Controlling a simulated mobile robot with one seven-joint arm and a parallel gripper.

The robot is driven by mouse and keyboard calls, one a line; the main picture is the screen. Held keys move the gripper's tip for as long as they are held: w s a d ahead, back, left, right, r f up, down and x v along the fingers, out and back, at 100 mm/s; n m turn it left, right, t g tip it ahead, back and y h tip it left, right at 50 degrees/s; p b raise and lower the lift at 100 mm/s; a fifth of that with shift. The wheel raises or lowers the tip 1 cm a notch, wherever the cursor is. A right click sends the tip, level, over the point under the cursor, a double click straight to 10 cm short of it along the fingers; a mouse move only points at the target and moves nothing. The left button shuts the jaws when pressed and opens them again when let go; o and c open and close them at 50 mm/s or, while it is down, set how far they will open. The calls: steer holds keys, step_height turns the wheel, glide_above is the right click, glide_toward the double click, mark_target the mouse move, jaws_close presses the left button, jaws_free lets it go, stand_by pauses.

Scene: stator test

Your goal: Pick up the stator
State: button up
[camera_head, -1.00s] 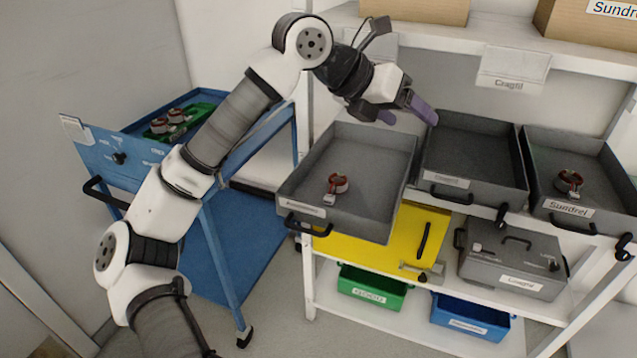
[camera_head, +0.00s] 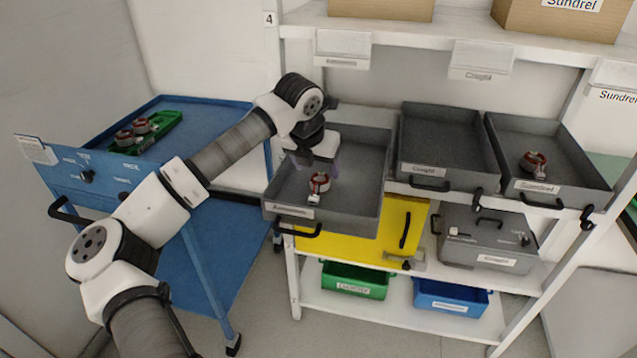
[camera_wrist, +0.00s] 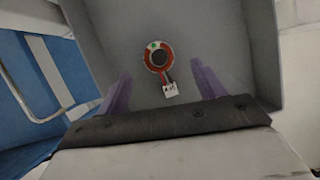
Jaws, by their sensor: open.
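A stator (camera_head: 319,182), a copper-red ring with a white connector on short leads, lies in the left grey tray (camera_head: 350,222) on the shelf. In the wrist view the stator (camera_wrist: 158,57) shows from above, with its connector pointing toward my gripper. My gripper (camera_head: 318,166) is over this tray, pointing down, just above and behind the stator. In the wrist view my gripper's two purple fingers (camera_wrist: 160,82) are spread apart with nothing between them. The stator appears ahead of the fingertips, roughly centred between them. Another stator (camera_head: 533,162) lies in the right tray labelled Sundrel.
The middle grey tray (camera_head: 446,130) is empty. A blue cart (camera_head: 215,120) at left carries a green tray (camera_head: 165,127) with stators. The left tray's walls rise around my gripper. Below are a yellow panel, a lidded grey box, and green and blue bins.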

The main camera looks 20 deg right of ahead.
mark_target(319, 177)
steer(key=shift+p+x, duration=1.15)
steer(key=shift+x, duration=1.65)
steer(key=c, duration=1.1)
steer(key=shift+r, duration=0.1)
steer(key=shift+c, duration=0.2)
